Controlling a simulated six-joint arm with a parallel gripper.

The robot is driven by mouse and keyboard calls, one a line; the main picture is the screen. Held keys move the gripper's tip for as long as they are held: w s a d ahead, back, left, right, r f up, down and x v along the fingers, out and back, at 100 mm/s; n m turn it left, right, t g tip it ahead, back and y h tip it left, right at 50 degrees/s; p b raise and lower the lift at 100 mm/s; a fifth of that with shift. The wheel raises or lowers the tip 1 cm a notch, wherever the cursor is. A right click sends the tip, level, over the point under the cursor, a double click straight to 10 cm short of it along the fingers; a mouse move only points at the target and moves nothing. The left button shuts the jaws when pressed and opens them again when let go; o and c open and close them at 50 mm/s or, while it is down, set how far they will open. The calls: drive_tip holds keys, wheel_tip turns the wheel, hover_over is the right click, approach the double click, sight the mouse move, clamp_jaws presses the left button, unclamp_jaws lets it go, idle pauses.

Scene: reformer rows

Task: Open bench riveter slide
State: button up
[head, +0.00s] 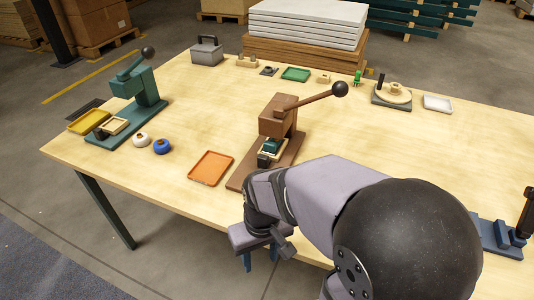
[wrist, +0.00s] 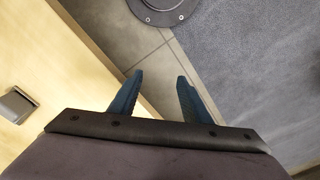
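A brown lever press (head: 277,118) stands at the middle of the table on a brown base, with a black ball on its lever and a small tray-like slide part (head: 270,152) low at its front. A teal lever press (head: 138,88) stands at the far left, with a cream-framed slide part (head: 112,127) at its front. I cannot tell which press is the riveter, nor how far either slide is out. My gripper (head: 260,262) hangs beyond the table's front edge, apart from both presses. In the wrist view its blue fingers (wrist: 160,76) are spread with nothing between them.
An orange tray (head: 211,168) lies left of the brown press. A white and a blue round piece (head: 162,146) sit near the teal press. A blue device (head: 495,237) stands at the right edge. A grey piece (wrist: 17,105) shows in the wrist view.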

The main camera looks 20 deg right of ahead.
drive_tip(key=shift+m+y, duration=0.3)
drive_tip(key=shift+m, duration=0.4)
drive_tip(key=w+r+p, duration=0.1)
drive_tip(key=w+r, duration=0.1)
drive_tip(key=w, duration=0.2)
drive_tip(key=w+a+r+p, duration=0.1)
drive_tip(key=w+r+p, duration=0.1)
drive_tip(key=w+r, duration=0.1)
drive_tip(key=w+a+r+p, duration=0.1)
drive_tip(key=w+r+p, duration=0.1)
drive_tip(key=w, duration=0.2)
drive_tip(key=shift+w+a+r, duration=0.15)
drive_tip(key=shift+w+r, duration=0.15)
drive_tip(key=shift+w, duration=0.05)
drive_tip(key=w+d+r+m+p, duration=0.4)
drive_tip(key=w+d+p, duration=0.2)
drive_tip(key=w, duration=0.3)
drive_tip(key=m+h+p, duration=0.1)
drive_tip(key=m+p, duration=0.3)
drive_tip(key=p, duration=0.1)
hover_over(263, 157)
drive_tip(key=shift+a+r, duration=0.15)
drive_tip(key=shift+a, duration=0.05)
drive_tip(key=shift+w+d, duration=0.1)
drive_tip(key=shift+d, duration=0.15)
drive_tip(key=shift+f+p, duration=1.25)
drive_tip(key=shift+f, duration=2.5)
drive_tip(key=shift+c, duration=0.6)
drive_tip(key=shift+a, duration=0.1)
clamp_jaws()
